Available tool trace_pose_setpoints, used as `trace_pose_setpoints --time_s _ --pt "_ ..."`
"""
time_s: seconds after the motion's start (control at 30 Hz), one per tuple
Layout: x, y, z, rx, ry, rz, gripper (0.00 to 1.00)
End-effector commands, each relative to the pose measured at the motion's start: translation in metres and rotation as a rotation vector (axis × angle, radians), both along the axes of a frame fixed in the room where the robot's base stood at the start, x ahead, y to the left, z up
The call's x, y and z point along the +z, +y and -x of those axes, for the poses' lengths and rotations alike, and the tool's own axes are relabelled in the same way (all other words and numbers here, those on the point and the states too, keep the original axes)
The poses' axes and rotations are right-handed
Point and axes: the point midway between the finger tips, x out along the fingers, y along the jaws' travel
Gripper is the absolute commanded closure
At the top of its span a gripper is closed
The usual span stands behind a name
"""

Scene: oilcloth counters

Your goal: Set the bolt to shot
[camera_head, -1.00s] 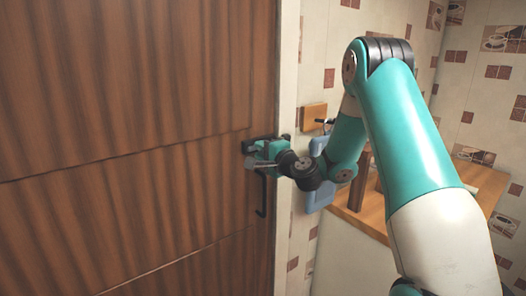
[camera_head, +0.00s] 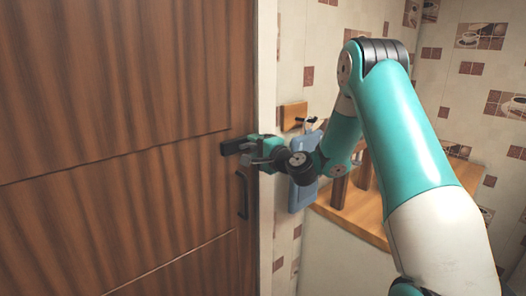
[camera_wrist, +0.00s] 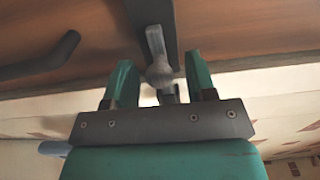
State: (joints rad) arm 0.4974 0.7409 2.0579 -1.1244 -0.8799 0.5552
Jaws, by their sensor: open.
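The bolt's dark body (camera_head: 231,148) is mounted near the right edge of the wooden door in the head view. In the wrist view its dark grey bar (camera_wrist: 151,14) runs up out of the picture, and its pale grey knob (camera_wrist: 158,66) hangs between my fingers. My gripper (camera_head: 255,150) is at the bolt's right end. In the wrist view my gripper (camera_wrist: 160,82) is open, with one green finger on each side of the knob and a visible gap at both. My gripper covers the bolt's right end in the head view, so its exact position is unclear.
A dark door handle (camera_head: 243,194) is just below the bolt. The pale door frame (camera_head: 267,60) stands right beside it. A blue object (camera_head: 304,190) and a wooden block (camera_head: 294,115) are on the wall behind my arm. A wooden counter (camera_head: 350,222) is at the right.

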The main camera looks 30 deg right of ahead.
Motion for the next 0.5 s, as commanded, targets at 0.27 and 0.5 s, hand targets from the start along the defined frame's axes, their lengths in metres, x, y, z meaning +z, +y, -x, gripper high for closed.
trace_pose_setpoints --time_s 0.27,0.5 --pt "-0.008 -0.008 0.042 -0.007 0.001 -0.002 0.49" --pt "-0.007 -0.016 0.105 -0.01 -0.001 0.0 0.49"
